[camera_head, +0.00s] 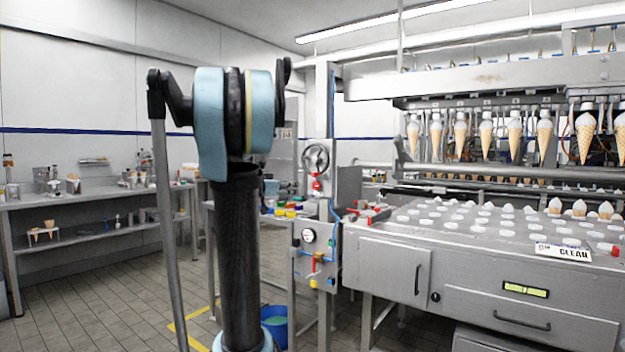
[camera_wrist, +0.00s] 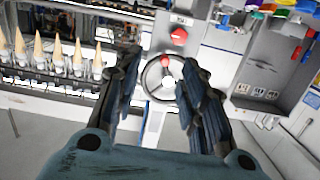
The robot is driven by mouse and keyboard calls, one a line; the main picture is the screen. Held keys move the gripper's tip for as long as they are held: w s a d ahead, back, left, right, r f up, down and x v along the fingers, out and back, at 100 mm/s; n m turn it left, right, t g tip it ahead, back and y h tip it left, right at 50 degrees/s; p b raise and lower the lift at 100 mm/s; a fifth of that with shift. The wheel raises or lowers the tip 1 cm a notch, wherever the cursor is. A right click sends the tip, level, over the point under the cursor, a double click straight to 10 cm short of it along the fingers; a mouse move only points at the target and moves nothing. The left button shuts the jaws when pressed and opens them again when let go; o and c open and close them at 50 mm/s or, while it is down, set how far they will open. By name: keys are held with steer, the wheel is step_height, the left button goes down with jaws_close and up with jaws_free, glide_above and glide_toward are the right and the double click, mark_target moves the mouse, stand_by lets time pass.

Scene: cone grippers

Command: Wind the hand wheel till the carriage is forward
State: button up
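The hand wheel (camera_head: 316,157) is a grey spoked ring on an upright metal post left of the cone machine. In the wrist view the wheel (camera_wrist: 147,78) shows between my fingers, with a red knob (camera_wrist: 165,62) on its rim. My gripper (camera_wrist: 160,65) is open, one finger on each side of the wheel in that picture. Nothing is visibly held; I cannot tell how far the wheel is from the fingertips. A row of cones (camera_head: 515,135) hangs under the machine's long overhead beam (camera_head: 480,80). I cannot tell for certain which part is the carriage.
A red button (camera_wrist: 179,36) sits close to the wheel. A panel with a gauge (camera_head: 308,235) is lower on the post. The machine's bed (camera_head: 400,240) extends right, with a CLEAN sign (camera_head: 563,251). A blue bucket (camera_head: 273,325) stands on the floor. A side bench (camera_head: 90,195) lines the left wall.

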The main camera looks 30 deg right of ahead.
mark_target(313, 175)
steer(key=shift+m+t+h, duration=0.3)
steer(key=shift+t+h, duration=0.1)
steer(key=shift+h, duration=0.2)
steer(key=r+x, duration=0.1)
steer(key=x, duration=0.6)
steer(key=w+r+x, duration=0.1)
steer(key=x, duration=0.6)
steer(key=w+a+r+x, duration=0.1)
steer(key=x, duration=0.5)
steer(key=shift+w+d, duration=0.15)
steer(key=shift+d, duration=0.3)
jaws_close()
